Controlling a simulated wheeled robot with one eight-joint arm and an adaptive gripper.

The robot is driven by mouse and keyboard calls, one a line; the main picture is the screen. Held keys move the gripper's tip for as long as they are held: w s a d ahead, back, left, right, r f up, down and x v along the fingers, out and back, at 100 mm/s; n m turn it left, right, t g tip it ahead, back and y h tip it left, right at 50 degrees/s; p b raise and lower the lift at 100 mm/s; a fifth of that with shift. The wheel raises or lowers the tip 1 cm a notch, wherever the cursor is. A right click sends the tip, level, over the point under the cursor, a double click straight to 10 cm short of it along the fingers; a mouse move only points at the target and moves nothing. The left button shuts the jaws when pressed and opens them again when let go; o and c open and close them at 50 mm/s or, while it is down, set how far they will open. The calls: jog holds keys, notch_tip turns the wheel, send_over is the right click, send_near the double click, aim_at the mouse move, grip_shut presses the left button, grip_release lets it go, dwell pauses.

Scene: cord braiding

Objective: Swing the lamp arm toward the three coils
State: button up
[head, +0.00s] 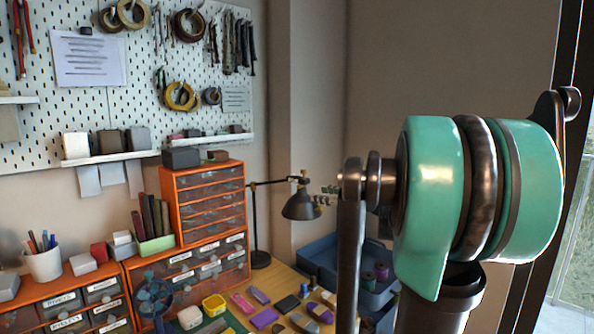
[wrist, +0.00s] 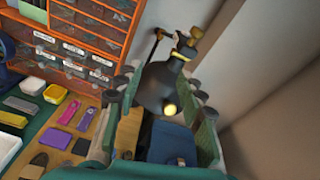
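The black desk lamp has a conical shade (head: 299,206) on a thin arm (head: 270,183) and an upright post (head: 254,225) with a round base. In the wrist view the shade (wrist: 164,88), with a glowing bulb, shows between the fingers of my gripper (wrist: 163,92). The fingers are spread apart; whether they touch the lamp cannot be told. In the head view my gripper (head: 328,195) is partly hidden by my arm, just right of the shade. Small coils (head: 381,271) sit in the blue tray (head: 323,255); my arm may hide part of them.
Orange drawer cabinets (head: 206,204) stand left of the lamp. The wooden table (head: 283,283) holds several small items, including a purple block (head: 264,318) and a yellow box (head: 214,305). A pegboard (head: 150,85) hangs behind. A wall corner is close behind the lamp.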

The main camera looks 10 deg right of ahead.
jog(key=w+d+r+m+t, duration=0.2)
jog(key=d+r+m, duration=0.1)
jog(key=r, duration=0.2)
jog(key=x, duration=1.7)
jog(key=shift+a+f, duration=0.1)
grip_shut()
